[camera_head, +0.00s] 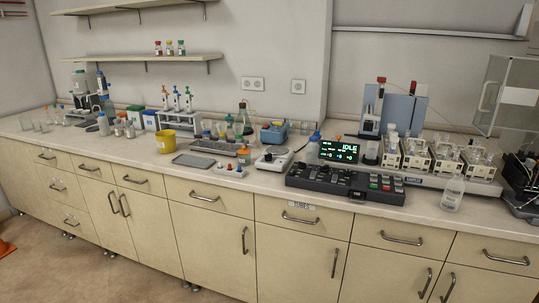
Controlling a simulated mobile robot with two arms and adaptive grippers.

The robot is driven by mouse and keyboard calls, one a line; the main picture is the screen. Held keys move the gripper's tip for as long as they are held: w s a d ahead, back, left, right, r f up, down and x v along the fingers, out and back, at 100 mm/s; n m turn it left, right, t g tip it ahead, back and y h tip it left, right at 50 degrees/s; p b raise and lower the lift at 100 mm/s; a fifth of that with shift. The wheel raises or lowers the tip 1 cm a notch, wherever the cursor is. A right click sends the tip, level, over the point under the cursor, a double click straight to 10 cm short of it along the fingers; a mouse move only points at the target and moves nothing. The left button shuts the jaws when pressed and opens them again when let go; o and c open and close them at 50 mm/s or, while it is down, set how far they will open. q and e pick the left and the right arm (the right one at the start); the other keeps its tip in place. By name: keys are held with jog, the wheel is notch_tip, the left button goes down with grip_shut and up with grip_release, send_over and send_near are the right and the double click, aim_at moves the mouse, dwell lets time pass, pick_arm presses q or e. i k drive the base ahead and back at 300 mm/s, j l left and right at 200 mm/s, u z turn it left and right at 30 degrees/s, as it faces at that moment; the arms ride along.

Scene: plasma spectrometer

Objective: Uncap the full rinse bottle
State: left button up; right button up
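Several bottles stand on the long bench, and I cannot tell which one is the full rinse bottle. A translucent white bottle (452,193) stands upright near the bench's front edge at the right. A bottle with a blue cap (312,150) stands behind the black control console, partly hidden by it. A white wash bottle (103,124) stands at the left. A small brown bottle with an orange cap (243,155) stands near the middle. Labels and fill levels are too small to read. Neither of my grippers shows in the head view.
A black console (345,184) with a display reading IDLE lies along the bench's front edge. An instrument with several glassware modules (415,158) stands behind it at the right. A yellow tub (166,142) and grey tray (193,160) sit left of centre. Some bare benchtop (120,150) shows at the left front.

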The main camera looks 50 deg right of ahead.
aim_at(312, 148)
jog(key=i+j+z, duration=0.2)
jog(key=i, duration=0.2)
jog(key=i+z, duration=0.25)
jog(key=i, duration=0.2)
